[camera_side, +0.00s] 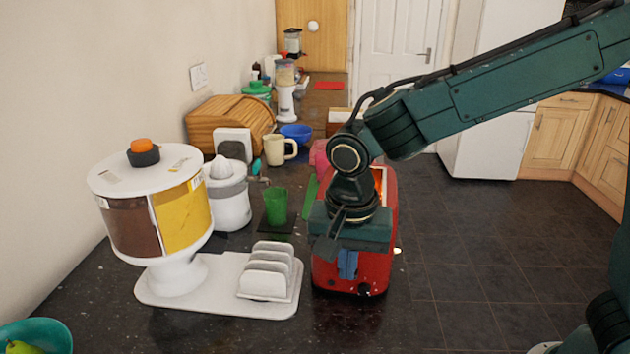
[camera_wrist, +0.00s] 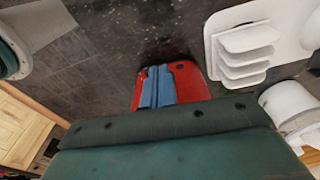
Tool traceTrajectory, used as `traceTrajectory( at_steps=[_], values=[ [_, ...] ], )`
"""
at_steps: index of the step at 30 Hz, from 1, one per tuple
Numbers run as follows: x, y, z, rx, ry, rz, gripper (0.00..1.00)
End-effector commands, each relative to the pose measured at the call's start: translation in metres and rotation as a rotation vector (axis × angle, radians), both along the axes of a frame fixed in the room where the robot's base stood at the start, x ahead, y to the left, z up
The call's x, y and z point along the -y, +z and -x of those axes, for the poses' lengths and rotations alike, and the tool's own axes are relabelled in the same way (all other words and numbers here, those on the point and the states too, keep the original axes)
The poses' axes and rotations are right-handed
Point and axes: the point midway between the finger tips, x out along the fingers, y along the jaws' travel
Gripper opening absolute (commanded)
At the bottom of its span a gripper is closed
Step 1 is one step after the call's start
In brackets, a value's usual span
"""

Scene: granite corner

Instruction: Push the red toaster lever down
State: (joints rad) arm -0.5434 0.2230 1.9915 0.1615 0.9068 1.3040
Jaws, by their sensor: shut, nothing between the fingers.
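The red toaster (camera_side: 381,250) stands on the dark counter, and its slots glow orange on top. My gripper (camera_side: 347,264) is in front of the toaster's near end, pointing down. Its blue fingers are shut together with nothing between them. In the wrist view the shut fingers (camera_wrist: 157,87) lie over the red toaster end (camera_wrist: 188,84). The lever itself is hidden behind my gripper; I cannot tell whether the fingers touch it. Dark knobs show low on the toaster's end.
A white toast rack (camera_side: 268,273) on a white tray (camera_side: 215,287) stands left of the toaster. A green cup (camera_side: 275,206) and a large cereal dispenser (camera_side: 152,205) are further left. The counter's right edge drops to the floor just right of the toaster.

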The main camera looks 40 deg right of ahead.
Motion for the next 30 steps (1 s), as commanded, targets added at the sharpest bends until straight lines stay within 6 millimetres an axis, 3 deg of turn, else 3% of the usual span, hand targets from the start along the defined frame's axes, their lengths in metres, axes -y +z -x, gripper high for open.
traceTrajectory(
  at_steps=[8,14,30],
  values=[
    [0.0,0.002,0.0,0.001,-0.001,-0.001,0.0],
    [-0.001,0.015,0.0,0.003,-0.001,-0.001,0.0],
    [-0.008,0.1,0.005,0.004,0.001,-0.002,0.0]
  ],
)
